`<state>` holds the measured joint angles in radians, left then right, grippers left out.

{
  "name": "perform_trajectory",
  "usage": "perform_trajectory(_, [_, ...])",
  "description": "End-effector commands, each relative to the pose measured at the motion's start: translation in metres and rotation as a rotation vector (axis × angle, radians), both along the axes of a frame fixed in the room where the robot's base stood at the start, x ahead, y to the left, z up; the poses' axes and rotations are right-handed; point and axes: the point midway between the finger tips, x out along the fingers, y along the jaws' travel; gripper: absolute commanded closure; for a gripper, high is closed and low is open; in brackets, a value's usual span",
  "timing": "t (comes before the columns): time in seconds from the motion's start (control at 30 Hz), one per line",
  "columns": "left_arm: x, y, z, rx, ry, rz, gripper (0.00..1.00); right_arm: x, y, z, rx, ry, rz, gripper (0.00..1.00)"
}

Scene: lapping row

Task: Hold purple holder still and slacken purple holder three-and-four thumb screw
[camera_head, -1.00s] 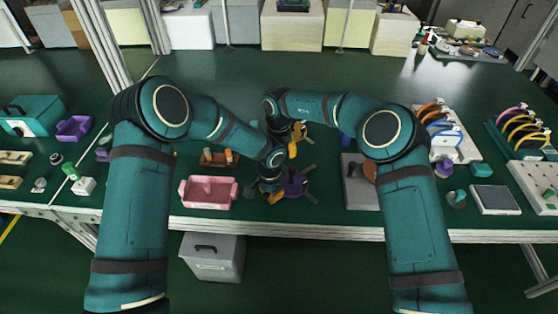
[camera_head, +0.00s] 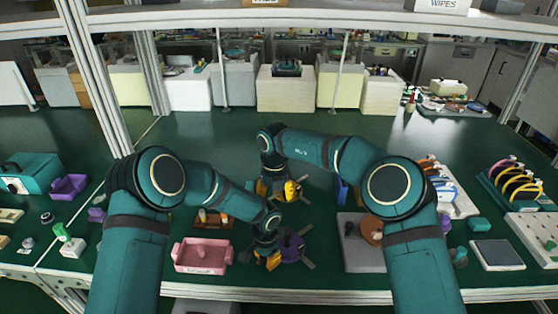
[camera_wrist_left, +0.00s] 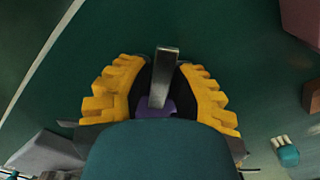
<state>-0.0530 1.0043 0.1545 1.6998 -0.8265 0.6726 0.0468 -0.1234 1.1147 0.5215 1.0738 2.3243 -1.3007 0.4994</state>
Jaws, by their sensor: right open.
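The purple holder (camera_head: 291,247) sits on the green bench in the head view, with grey bars sticking out at its right. My left gripper (camera_head: 268,258) is down at its left side. In the left wrist view, the yellow fingers of my left gripper (camera_wrist_left: 158,98) stand on both sides of a purple part of the holder (camera_wrist_left: 169,106), with a grey bar (camera_wrist_left: 164,72) rising between them. They appear closed around it. My right gripper (camera_head: 278,189) is open, behind the holder and apart from it. I cannot make out the three-and-four thumb screw; the grippers hide much of the holder.
A pink tray (camera_head: 203,255) stands just left of the holder. A brown rack (camera_head: 212,220) is behind the tray. A grey block with a brown disc (camera_head: 361,254) stands to the right.

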Motion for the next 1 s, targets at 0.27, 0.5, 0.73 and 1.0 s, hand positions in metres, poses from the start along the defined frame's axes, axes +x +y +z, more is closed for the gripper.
perform_trajectory(0.27, [0.0,0.0,0.0,0.0,0.0,0.0,0.61,0.0,0.0,0.0,0.0,0.0,0.0,0.48])
perform_trajectory(0.5, [0.001,0.0,0.012,0.0,-0.004,0.0,0.61,0.0,0.0,0.0,0.0,0.0,0.0,0.48])
perform_trajectory(0.73, [0.001,0.0,0.056,0.0,-0.006,-0.001,0.61,0.0,0.0,0.0,0.0,0.0,0.0,0.48])
perform_trajectory(1.0, [0.001,0.0,0.104,-0.001,-0.004,0.001,0.61,0.0,0.0,0.0,0.0,0.0,0.0,0.48])
